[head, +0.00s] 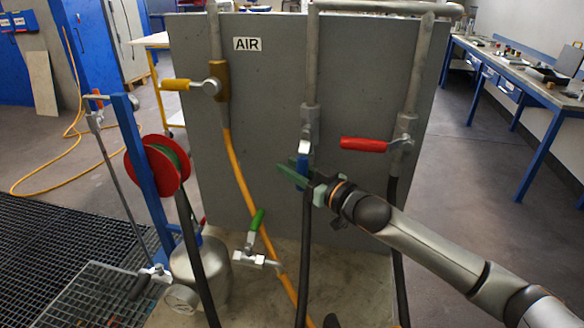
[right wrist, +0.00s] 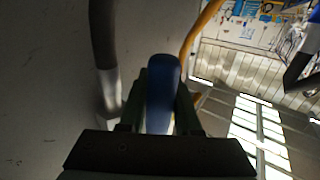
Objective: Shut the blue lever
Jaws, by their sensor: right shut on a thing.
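The blue lever (head: 302,170) hangs down from a grey valve (head: 309,130) on the middle pipe of the grey panel, roughly in line with the pipe. My right gripper (head: 294,177) reaches in from the right, and its green fingers are shut on the blue lever near its lower part. In the right wrist view the blue lever (right wrist: 163,95) stands between the two fingers (right wrist: 160,115), one on each side. The fingers hide part of the lever in the head view. My left gripper is not in view.
A red lever (head: 363,144) sticks out sideways just right of the blue one, above my right arm. A yellow lever (head: 175,85) is at the upper left, and a green lever (head: 256,220) is lower down. Black hoses (head: 306,230) and a yellow hose (head: 240,175) hang close by.

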